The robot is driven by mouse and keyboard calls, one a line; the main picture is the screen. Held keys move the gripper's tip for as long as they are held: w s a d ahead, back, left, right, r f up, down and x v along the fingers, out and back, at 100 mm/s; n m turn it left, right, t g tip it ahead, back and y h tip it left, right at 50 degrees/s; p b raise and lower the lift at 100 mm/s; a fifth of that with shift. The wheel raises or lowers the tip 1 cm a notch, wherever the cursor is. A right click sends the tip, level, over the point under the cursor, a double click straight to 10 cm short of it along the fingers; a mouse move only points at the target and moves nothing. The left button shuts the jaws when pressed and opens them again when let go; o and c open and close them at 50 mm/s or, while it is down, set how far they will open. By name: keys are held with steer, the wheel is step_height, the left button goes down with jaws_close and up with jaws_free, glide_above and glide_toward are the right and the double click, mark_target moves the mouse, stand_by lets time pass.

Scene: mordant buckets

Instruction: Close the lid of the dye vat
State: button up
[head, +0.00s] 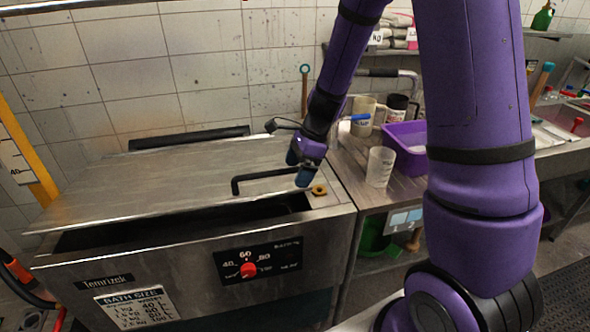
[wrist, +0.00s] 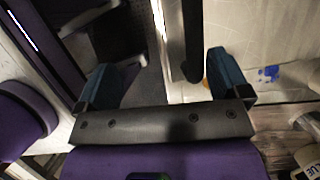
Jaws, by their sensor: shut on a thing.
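The dye vat (head: 190,262) is a steel box at the left of the head view, with a red knob on its front. Its flat steel lid (head: 165,180) lies low and slightly raised at the front, with a dark gap between its front edge and the rim. A black bar handle (head: 250,180) stands on the lid's right front part. My gripper (head: 299,168) is at the right end of this handle, shut on it. In the wrist view, a dark bar (wrist: 192,40) runs between the blue fingers (wrist: 163,72); the exact contact is unclear.
Right of the vat, a counter holds a clear beaker (head: 380,166), a purple tub (head: 408,145) and mugs (head: 363,115). A yellow post (head: 28,160) stands at the left. The tiled wall is close behind the vat.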

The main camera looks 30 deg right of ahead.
steer(key=shift+s+d+r, duration=0.2)
steer(key=shift+s+r, duration=0.2)
steer(key=shift+s, duration=0.35)
steer(key=c, duration=0.6)
steer(key=shift+s+d+r, duration=0.4)
steer(key=shift+s+r, duration=0.65)
steer(key=shift+s, duration=0.1)
steer(key=shift+s+d+r, duration=0.4)
steer(key=shift+s+r, duration=0.6)
steer(key=shift+s, duration=0.15)
steer(key=shift+s+d+r, duration=0.4)
steer(key=shift+s+r, duration=0.65)
steer(key=shift+s, duration=0.1)
steer(key=shift+r, duration=0.1)
steer(key=s+r+n+t+h, duration=0.1)
steer(key=s+r+n, duration=0.4)
steer(key=n, duration=0.1)
steer(key=s+r+n+t+h, duration=0.2)
steer(key=s+r+n, duration=0.3)
steer(key=r+n, duration=0.1)
steer(key=s+a+r+n+t+h, duration=0.1)
steer(key=s+r+n, duration=0.5)
steer(key=n, duration=0.2)
steer(key=shift+r+t+h, duration=0.25)
steer(key=shift+t+h, duration=0.05)
steer(key=shift+t, duration=0.1)
